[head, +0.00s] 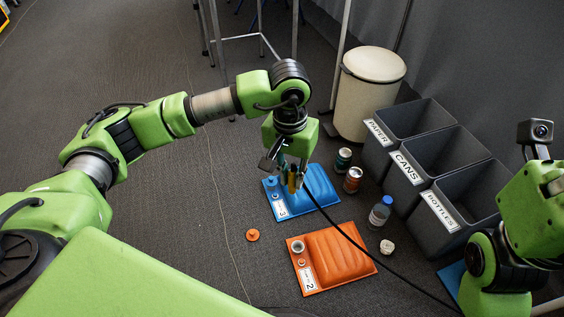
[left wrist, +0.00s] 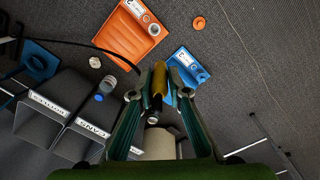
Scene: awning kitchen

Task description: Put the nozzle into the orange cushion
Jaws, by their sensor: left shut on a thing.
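My left gripper (head: 291,182) is above the blue cushion, pointing down. It is shut on a yellow-brown nozzle with a dark end. In the left wrist view the nozzle (left wrist: 160,78) stands between my left fingers (left wrist: 160,92). The orange cushion (head: 340,253), labelled 1-2, lies flat on the floor below and right of the gripper. It also shows at the top of the left wrist view (left wrist: 122,38). A round fitting (head: 298,246) sits at its left corner, with a smaller one below it. My right arm is at the right edge; its fingers are not visible.
A blue cushion (head: 321,196) labelled 3 lies under the left gripper. A loose orange cap (head: 252,235) lies left. A black hose (head: 350,238) crosses the orange cushion. Two cans, a bottle (head: 380,212), a crumpled white thing (head: 387,247) and grey bins (head: 440,150) stand right.

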